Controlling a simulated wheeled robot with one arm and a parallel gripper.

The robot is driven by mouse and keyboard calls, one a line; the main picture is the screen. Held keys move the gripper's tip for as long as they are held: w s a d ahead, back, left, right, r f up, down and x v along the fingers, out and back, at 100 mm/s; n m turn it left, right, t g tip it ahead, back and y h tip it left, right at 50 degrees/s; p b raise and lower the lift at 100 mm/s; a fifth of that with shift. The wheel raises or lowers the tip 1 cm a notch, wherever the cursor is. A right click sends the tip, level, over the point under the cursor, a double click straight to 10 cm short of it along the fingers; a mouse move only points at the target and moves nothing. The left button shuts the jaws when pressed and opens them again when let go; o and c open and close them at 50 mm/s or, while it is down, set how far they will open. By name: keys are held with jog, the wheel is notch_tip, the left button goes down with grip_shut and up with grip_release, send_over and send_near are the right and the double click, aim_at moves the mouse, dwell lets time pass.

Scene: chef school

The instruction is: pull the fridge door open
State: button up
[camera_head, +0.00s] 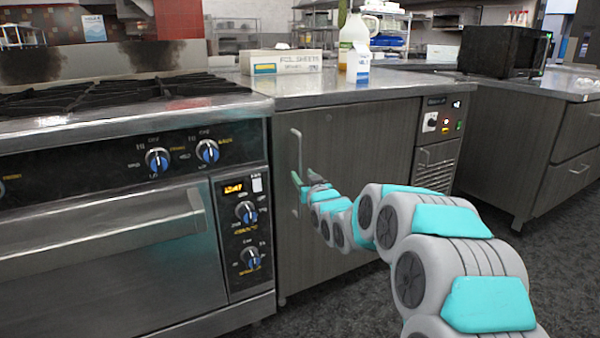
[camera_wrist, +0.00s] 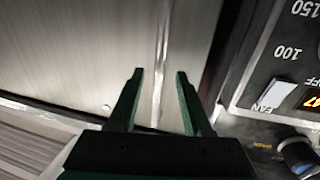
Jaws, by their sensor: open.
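The fridge is the under-counter unit with a dark grey door (camera_head: 350,130); the door looks shut. Its upright metal bar handle (camera_head: 297,150) is near the door's left edge. My gripper (camera_head: 302,184) is at the handle's middle height, reaching in from the right. In the wrist view my gripper (camera_wrist: 158,74) is open, with one dark green finger on each side of the handle bar (camera_wrist: 163,45). A gap shows between the bar and each finger. Whether the fingertips reach past the bar is hard to tell.
The oven (camera_head: 110,250) with its knob panel (camera_head: 245,225) stands close left of the handle. A carton (camera_head: 358,63), a jug (camera_head: 358,30) and a box (camera_head: 282,62) stand on the counter above. Dark floor (camera_head: 330,305) in front of the door is clear except for my arm.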

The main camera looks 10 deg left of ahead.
aim_at(301, 172)
jog(key=shift+x, duration=1.2)
jog(key=shift+w+a+f, duration=0.1)
jog(key=shift+w+a, duration=0.15)
jog(key=shift+w, duration=0.35)
grip_shut()
